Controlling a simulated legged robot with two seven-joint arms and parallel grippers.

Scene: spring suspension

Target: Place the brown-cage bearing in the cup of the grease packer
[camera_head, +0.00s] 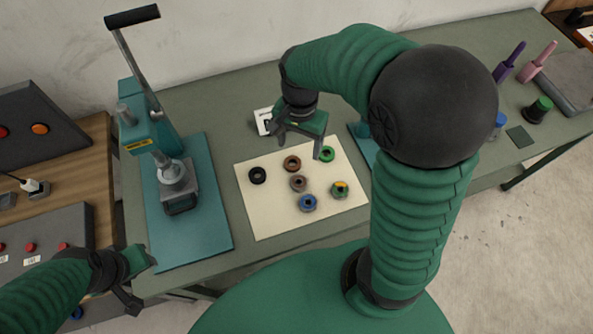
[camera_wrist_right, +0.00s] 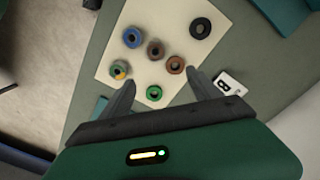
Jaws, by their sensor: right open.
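Several ring-shaped bearings lie apart on a cream mat (camera_head: 270,218). A reddish-brown bearing (camera_head: 292,164) lies at its back; it also shows in the right wrist view (camera_wrist_right: 175,65). A duller grey-brown bearing (camera_head: 298,184) lies just in front of it. A teal lever press (camera_head: 134,132), apparently the grease packer, stands at left, with a round metal cup-like part (camera_head: 173,175) under its head; the cup's inside is unclear. My right gripper (camera_head: 299,146) is open and empty above the mat's back edge. My left gripper (camera_head: 143,284) appears open and empty near the table's front left edge.
Black (camera_head: 257,175), green (camera_head: 327,154), blue (camera_head: 308,203) and yellow-marked (camera_head: 339,190) bearings share the mat. A white card (camera_head: 264,121) lies behind it. The press's lever (camera_head: 137,60) rises high at the back left. My right arm hides part of the table.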

